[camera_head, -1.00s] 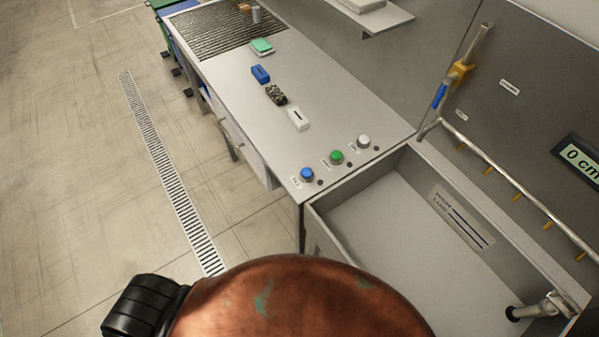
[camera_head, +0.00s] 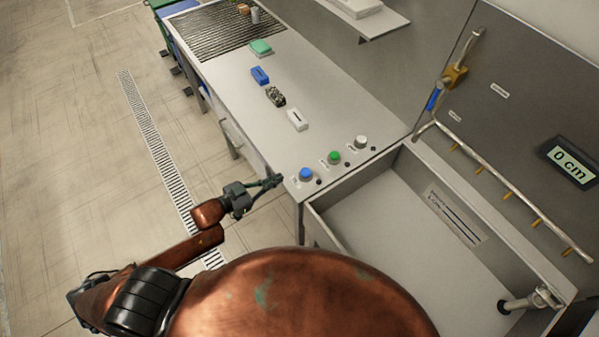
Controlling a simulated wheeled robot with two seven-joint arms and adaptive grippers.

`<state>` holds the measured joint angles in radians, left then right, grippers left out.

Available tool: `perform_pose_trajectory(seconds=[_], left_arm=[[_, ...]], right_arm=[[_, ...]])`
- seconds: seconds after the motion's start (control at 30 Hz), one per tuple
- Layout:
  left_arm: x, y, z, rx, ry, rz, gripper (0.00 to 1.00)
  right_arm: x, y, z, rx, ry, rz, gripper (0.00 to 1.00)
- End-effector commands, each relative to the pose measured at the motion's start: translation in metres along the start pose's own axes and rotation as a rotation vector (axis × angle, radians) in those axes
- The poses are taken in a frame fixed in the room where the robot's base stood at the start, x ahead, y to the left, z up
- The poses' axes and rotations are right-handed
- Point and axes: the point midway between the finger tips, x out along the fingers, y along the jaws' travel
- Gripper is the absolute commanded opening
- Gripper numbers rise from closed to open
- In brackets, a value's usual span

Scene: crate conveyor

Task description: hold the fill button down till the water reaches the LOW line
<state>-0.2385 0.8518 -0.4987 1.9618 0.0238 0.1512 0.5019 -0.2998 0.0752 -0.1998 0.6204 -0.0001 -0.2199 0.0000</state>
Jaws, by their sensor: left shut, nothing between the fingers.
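My left gripper (camera_head: 274,181) is shut and empty, just left of the blue button (camera_head: 306,174) and apart from it in the picture. The blue button sits at the counter's front corner with a small label too small to read. A green button (camera_head: 334,157) and a white button (camera_head: 361,142) stand in a row behind it. The tank (camera_head: 322,228) right of the buttons shows a bare grey floor with no water visible. A plate with level lines (camera_head: 455,217) is on its inner wall. The display (camera_head: 571,164) reads 0 cm. My right gripper is not in view.
A white block (camera_head: 297,120), a speckled block (camera_head: 275,96), a blue block (camera_head: 260,75) and a green-white block (camera_head: 261,47) lie along the counter. A pipe with nozzles (camera_head: 490,178) and a blue-handled yellow valve (camera_head: 446,83) are at the back wall.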

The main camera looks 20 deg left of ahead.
Motion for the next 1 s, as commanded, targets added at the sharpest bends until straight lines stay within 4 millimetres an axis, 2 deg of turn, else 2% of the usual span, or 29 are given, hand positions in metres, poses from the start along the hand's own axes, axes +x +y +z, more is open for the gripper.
perform_pose_trajectory(seconds=[0.23,0.37,0.47,0.83,1.0], left_arm=[[0.001,-0.001,0.001,0.0,0.0,-0.002,0.0],[0.011,-0.001,0.0,0.0,0.003,-0.002,0.0],[0.026,-0.001,-0.001,0.001,0.002,-0.002,0.0],[0.101,-0.001,-0.001,0.001,0.002,-0.002,0.0],[0.107,-0.002,0.026,-0.001,-0.004,-0.004,0.0]], right_arm=[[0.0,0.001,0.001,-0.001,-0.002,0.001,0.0],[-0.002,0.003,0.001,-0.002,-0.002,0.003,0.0],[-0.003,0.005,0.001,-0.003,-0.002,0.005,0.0],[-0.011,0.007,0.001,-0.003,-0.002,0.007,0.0],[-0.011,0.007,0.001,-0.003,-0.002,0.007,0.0]])
